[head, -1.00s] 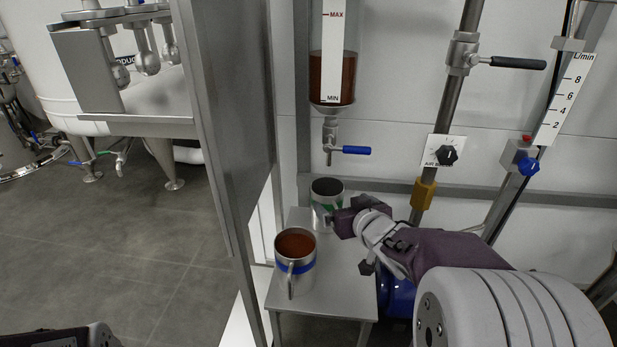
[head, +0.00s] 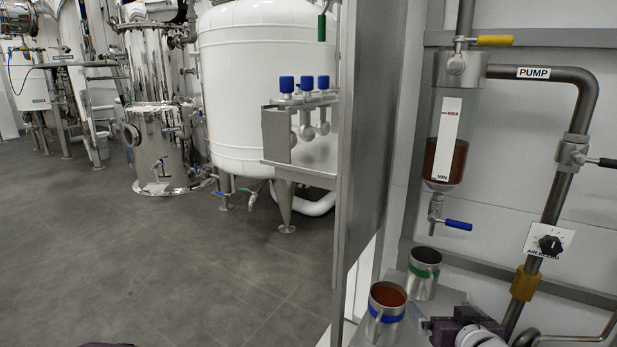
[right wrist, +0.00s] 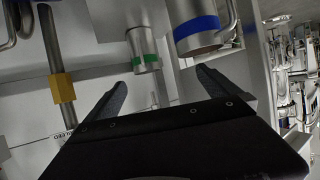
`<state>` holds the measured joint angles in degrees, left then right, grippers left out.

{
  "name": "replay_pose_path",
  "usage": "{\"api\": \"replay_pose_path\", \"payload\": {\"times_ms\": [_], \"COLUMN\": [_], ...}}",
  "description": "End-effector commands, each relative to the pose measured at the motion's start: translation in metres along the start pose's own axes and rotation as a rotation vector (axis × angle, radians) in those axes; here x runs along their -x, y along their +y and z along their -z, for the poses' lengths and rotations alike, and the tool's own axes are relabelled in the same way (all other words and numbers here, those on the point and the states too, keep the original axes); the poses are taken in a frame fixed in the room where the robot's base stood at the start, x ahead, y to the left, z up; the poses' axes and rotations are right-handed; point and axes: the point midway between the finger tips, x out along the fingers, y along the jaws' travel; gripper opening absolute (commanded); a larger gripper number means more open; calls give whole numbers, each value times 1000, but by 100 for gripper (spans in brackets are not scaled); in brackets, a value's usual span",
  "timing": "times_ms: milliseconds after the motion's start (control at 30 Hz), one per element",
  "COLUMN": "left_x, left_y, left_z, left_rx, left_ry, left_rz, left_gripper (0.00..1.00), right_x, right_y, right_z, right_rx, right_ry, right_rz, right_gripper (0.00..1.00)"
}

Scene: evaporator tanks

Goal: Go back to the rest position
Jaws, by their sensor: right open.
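My right gripper (head: 436,326) is at the lower right of the head view, in front of and below the green-banded mug. In the right wrist view its two dark fingers (right wrist: 160,84) are spread apart with nothing between them. The metal mug with a green band (head: 424,272) stands upright on the small steel table (head: 352,335). The metal mug with a blue band (head: 386,306) stands nearer and holds brown liquid. The right wrist view shows the green-banded mug (right wrist: 145,52) and the blue-banded mug (right wrist: 197,30) beyond the fingers, apart from them. My left gripper is out of view.
A steel post (head: 362,150) rises left of the mugs. A sight glass (head: 447,150) with a blue-handled valve (head: 457,225) hangs above them. A pipe with a yellow collar (head: 524,284) stands at right. The grey floor (head: 150,270) at left is open.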

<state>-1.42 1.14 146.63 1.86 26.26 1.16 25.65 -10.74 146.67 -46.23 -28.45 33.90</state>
Motion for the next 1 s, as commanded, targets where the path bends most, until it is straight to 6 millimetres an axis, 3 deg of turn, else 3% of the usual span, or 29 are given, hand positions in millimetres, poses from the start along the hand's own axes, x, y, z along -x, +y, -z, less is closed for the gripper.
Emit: {"api": "replay_pose_path", "payload": {"times_ms": [33,233,467,567,633,800,867,1000], "left_x": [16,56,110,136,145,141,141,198], "left_y": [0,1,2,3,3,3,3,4], "left_z": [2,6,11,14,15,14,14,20], "left_rx": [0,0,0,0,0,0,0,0], "left_ry": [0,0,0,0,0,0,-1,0], "left_rz": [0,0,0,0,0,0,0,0], "left_gripper": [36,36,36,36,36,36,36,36], "right_x": [4,7,20,38,56,108,131,156], "right_y": [-10,-48,-77,-85,-87,-87,-91,-90], "right_z": [13,33,25,3,-23,-89,-104,-53], "right_rx": [7,-10,-30,-20,-14,-24,-2,32], "right_ry": [-8,-64,-274,-451,-596,-935,-1051,-1057], "right_rz": [26,97,82,48,21,-7,22,38], "right_gripper": [100,100,100,100,100,100,100,100]}}
